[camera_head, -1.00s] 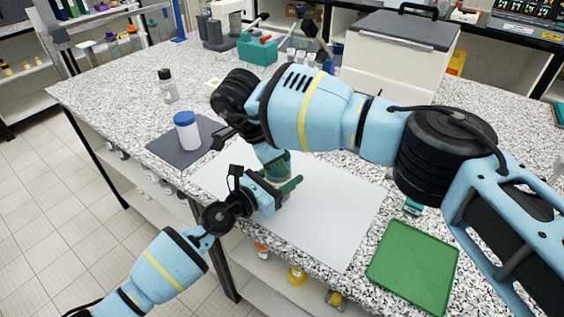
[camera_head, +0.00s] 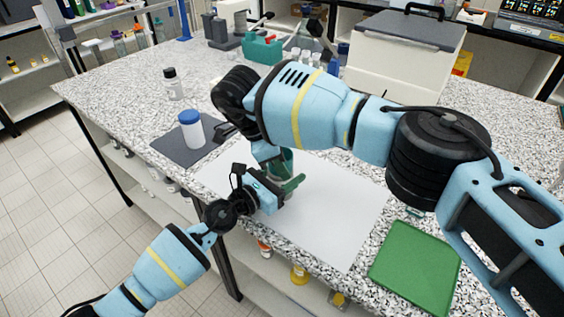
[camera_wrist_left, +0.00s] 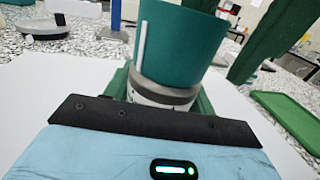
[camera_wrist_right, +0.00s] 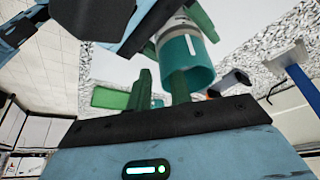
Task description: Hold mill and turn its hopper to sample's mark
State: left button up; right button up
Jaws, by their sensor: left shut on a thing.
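The mill has a teal hopper (camera_wrist_left: 180,35) with a white stripe (camera_wrist_left: 142,43) on its side, above a grey ring and pale body (camera_wrist_left: 160,92). My left gripper (camera_head: 288,186) is shut around the body below the hopper, over the white sheet. In the head view my right arm hides most of the mill. My right gripper (camera_wrist_right: 160,88) is at the hopper, its green fingers apart; one overlaps the hopper's rim in the right wrist view. Whether it touches is unclear. A white jar with a blue lid (camera_head: 190,130), perhaps the sample, stands on a dark mat (camera_head: 172,150); no mark on it is readable.
The white sheet (camera_head: 335,215) is bare to the right. A green tray (camera_head: 415,268) lies at the front right. A black-capped bottle (camera_head: 173,85) stands behind the dark mat. A large pale box (camera_head: 395,60) and a teal container (camera_head: 262,50) are at the back.

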pick_arm(q)
jog(key=shift+a+f, duration=0.1)
jog(key=shift+a, duration=0.05)
pick_arm(e)
jog(key=shift+o, duration=0.2)
jog(key=shift+w+d, duration=0.15)
jog(key=shift+r, duration=0.3)
pick_arm(q)
jog(key=shift+s+d, duration=0.15)
jog(key=shift+d, duration=0.1)
pick_arm(e)
jog(key=v, duration=0.7)
jog(key=shift+a, duration=0.25)
jog(key=shift+f, duration=0.15)
pick_arm(q)
jog(key=o, duration=1.5)
jog(key=shift+c, duration=0.2)
